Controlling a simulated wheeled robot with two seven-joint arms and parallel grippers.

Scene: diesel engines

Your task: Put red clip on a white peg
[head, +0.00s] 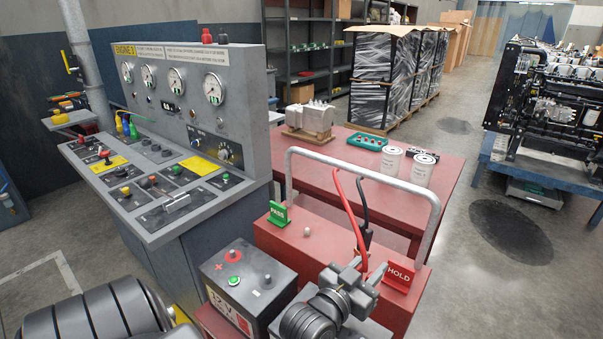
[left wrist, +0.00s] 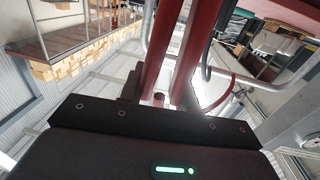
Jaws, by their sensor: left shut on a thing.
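The red clip (head: 361,259) is at the lower end of a red cable above the red bench box, partly hidden by my left gripper. My left gripper (head: 362,277) is shut on it in front of the box, near the HOLD sign. In the left wrist view the red clip (left wrist: 185,60) rises as two long red bars from the gripper. A white peg (head: 307,232) stands on the box top near the PASS sign, left of the gripper and apart from the clip. I see no other peg; the gripper may hide part of the box top. My right gripper is not in view.
A black clip (head: 366,236) hangs beside the red cable from the grey pipe frame (head: 366,162). A green PASS sign (head: 279,214) and red HOLD sign (head: 399,276) stand on the box. A battery (head: 250,278) stands left of my gripper. The control console (head: 165,170) is at left.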

